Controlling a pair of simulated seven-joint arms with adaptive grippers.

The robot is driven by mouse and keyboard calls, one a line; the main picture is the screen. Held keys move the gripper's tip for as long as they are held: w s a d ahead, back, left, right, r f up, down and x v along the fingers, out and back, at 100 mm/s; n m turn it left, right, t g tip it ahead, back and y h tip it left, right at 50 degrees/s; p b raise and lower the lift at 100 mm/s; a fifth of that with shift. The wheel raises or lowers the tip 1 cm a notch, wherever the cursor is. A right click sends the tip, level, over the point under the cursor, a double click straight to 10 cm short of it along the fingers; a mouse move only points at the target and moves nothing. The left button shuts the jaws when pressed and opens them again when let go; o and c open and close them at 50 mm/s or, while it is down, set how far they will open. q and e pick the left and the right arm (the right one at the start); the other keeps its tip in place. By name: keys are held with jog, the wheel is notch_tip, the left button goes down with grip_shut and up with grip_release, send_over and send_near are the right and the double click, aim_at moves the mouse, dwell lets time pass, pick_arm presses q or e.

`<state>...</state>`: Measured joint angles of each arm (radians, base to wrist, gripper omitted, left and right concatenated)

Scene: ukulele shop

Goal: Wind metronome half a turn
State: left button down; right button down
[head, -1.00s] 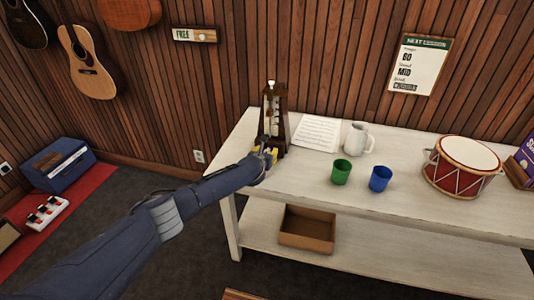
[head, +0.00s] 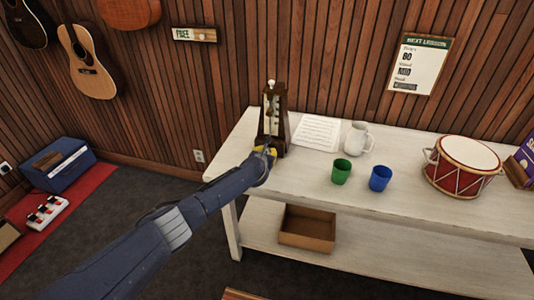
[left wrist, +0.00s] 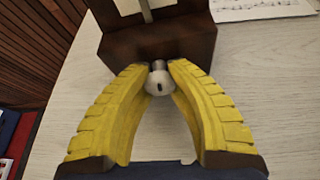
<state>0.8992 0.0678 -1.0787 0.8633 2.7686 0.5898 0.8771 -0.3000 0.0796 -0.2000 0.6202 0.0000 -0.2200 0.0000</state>
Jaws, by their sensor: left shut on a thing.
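The metronome (head: 273,118) is a dark wooden, tapered case with a pale scale and pendulum, standing upright at the left end of the white table. In the left wrist view its dark base (left wrist: 165,45) fills the top, with a small pale winding key (left wrist: 159,80) sticking out toward me. My left gripper (head: 265,150) is at the metronome's front. In the left wrist view its yellow fingers (left wrist: 159,72) are closed around the key, one tip on each side. In the head view my gripper hides the key. My right gripper is not in view.
On the white table (head: 300,185) are a paper sheet (head: 317,132), a white mug (head: 357,138), a green cup (head: 341,171), a blue cup (head: 380,178) and a red drum (head: 463,166). A brown box (head: 307,228) sits on the lower shelf. The table's front left is clear.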

pick_arm(q)
jog(key=shift+w+d+r+m+t+y, duration=0.2)
jog(key=shift+m+y, duration=0.35)
jog(key=shift+m, duration=0.4)
jog(key=shift+s+a+r+m+t+y, duration=0.1)
jog(key=shift+m+t+y, duration=0.2)
jog(key=shift+m+y, duration=0.45)
jog(key=shift+m, duration=0.4)
jog(key=c, duration=1.6)
grip_release()
jog(key=o, duration=0.5)
jog(key=shift+f, duration=0.1)
jog(key=shift+o, duration=0.2)
jog(key=shift+n+g+h, duration=0.3)
jog(key=shift+n+h, duration=0.3)
jog(key=shift+n, duration=0.3)
jog(key=shift+n+g+h, duration=0.3)
jog(key=shift+n+h, duration=0.6)
jog(key=shift+n, duration=0.5)
